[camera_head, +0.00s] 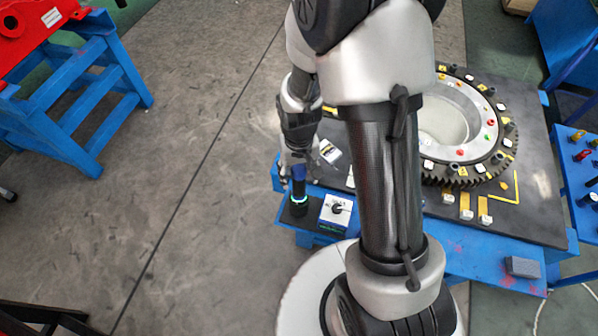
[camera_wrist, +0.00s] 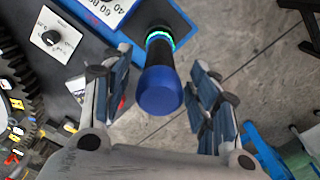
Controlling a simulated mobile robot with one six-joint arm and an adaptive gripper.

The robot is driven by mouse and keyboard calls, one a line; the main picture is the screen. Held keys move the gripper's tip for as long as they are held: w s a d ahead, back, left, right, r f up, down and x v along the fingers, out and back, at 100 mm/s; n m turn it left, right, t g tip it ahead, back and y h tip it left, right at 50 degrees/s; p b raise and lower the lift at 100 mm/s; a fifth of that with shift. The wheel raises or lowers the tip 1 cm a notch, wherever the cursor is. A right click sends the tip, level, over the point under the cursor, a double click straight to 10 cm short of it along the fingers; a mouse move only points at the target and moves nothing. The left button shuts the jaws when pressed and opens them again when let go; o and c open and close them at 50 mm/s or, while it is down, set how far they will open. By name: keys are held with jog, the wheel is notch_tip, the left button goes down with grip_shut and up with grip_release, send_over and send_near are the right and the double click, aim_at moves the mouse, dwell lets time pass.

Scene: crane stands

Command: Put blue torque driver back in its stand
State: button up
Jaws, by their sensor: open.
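The blue torque driver (camera_head: 299,173) stands upright at the left corner of the blue table, with a glowing cyan-green ring and a black lower part. In the wrist view its blue cap (camera_wrist: 159,92) points toward the camera, between my fingers but apart from both. My gripper (camera_head: 300,160) is open just above the driver; in the wrist view its fingers (camera_wrist: 160,100) spread to either side of the cap. The driver's lower end is hidden in the wrist view. I cannot clearly tell the stand from the black part (camera_head: 298,209) below the ring.
A white box with a black knob (camera_head: 337,211) stands right beside the driver. A large gear ring (camera_head: 482,170) with small coloured parts lies on the table. A side rack (camera_head: 580,180) is at the right. Open floor (camera_head: 190,170) lies left of the table.

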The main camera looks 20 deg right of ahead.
jog(key=shift+r+p, duration=1.85)
jog(key=shift+r, duration=0.7)
jog(key=shift+r, duration=0.1)
jog(key=shift+w+r, duration=0.1)
jog(key=shift+r, duration=0.25)
notch_tip(320, 180, up, 11)
jog(key=s+f+t+b, duration=0.2)
jog(key=s+b, duration=0.5)
jog(key=b, duration=0.3)
jog(key=s+f+n+t+b, duration=0.1)
jog(key=s+f+t+b, duration=0.1)
jog(key=s+b, duration=0.6)
jog(key=shift+f+t+b, duration=0.3)
jog(key=shift+f+b, duration=0.35)
jog(key=shift+b, duration=0.2)
jog(key=shift+c, duration=0.5)
